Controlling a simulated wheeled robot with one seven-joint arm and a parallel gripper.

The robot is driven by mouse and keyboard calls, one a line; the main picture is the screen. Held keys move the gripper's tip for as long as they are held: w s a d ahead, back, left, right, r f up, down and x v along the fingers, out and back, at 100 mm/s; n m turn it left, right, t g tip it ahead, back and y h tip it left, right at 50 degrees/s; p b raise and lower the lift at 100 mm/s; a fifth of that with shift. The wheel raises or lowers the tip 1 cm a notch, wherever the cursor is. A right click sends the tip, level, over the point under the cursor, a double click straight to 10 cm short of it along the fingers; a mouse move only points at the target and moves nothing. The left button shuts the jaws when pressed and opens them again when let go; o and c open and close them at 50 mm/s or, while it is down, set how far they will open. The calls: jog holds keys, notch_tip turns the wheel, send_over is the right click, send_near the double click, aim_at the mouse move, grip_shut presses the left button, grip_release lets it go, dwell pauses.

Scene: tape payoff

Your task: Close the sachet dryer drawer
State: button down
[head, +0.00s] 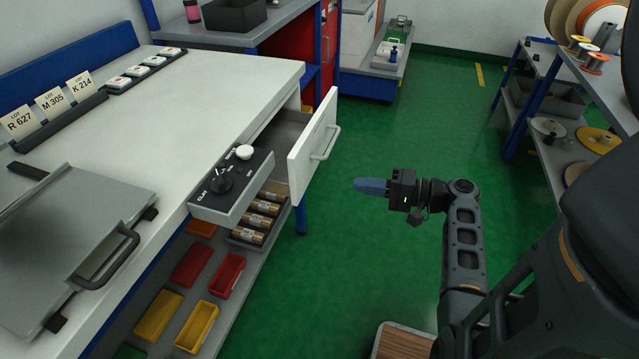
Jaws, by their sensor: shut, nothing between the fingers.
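A drawer with a white front (313,147) and a grey handle stands pulled out from under the right side of the white workbench (190,95). Part of its inside shows between the front and the bench. No label naming it as the sachet dryer drawer is readable. My gripper (358,184), with blue fingers, is shut and empty. In the picture it is to the right of the drawer front and a little lower, apart from it, pointing left towards it over the green floor.
A grey control box (232,184) with knobs sticks out from the bench edge beside the drawer. Red and yellow bins (198,325) sit on the shelf below. A rack with spools (598,62) stands at right. Green floor (420,130) is clear between.

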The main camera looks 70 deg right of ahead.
aim_at(307, 166)
jog(key=shift+m+t+h, duration=0.3)
jog(key=shift+m+t, duration=0.1)
jog(key=shift+t, duration=0.1)
jog(key=w, duration=0.8)
jog(key=w+d, duration=0.1)
jog(key=w, duration=0.3)
jog(key=shift+r+p, duration=0.25)
jog(key=shift+p, duration=0.1)
jog(key=w+b, duration=0.3)
jog(key=w, duration=0.6)
jog(key=shift+w+a+f, duration=0.1)
jog(key=shift+w+a, duration=0.05)
jog(key=shift+w, duration=0.2)
jog(key=shift+w+r, duration=0.2)
jog(key=shift+w, duration=0.1)
jog(key=shift+w+a, duration=0.1)
